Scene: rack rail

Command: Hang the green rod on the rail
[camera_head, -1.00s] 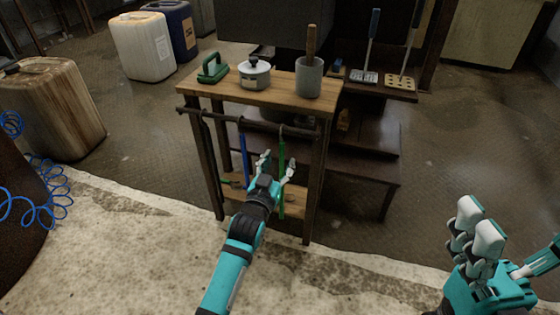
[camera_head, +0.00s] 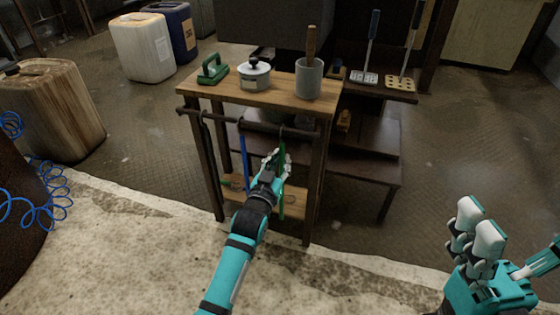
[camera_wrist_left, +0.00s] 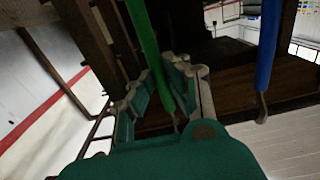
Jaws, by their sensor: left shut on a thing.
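The green rod (camera_head: 282,152) is upright below the dark rail (camera_head: 240,122) on the front of the wooden rack. A dark hook shows at the rail right above it; whether it bears on the rail is too small to tell. My left gripper (camera_head: 275,160) is shut on the green rod. In the left wrist view the rod (camera_wrist_left: 143,32) runs down between the fingers (camera_wrist_left: 160,90). The blue rod (camera_head: 244,157) hangs from the rail to the left, and also shows in the left wrist view (camera_wrist_left: 267,45). My right gripper (camera_head: 488,240) is open and empty, away from the rack.
The rack's legs flank the rods, above a low shelf (camera_head: 300,208). A dark bench (camera_head: 370,168) stands behind at right.

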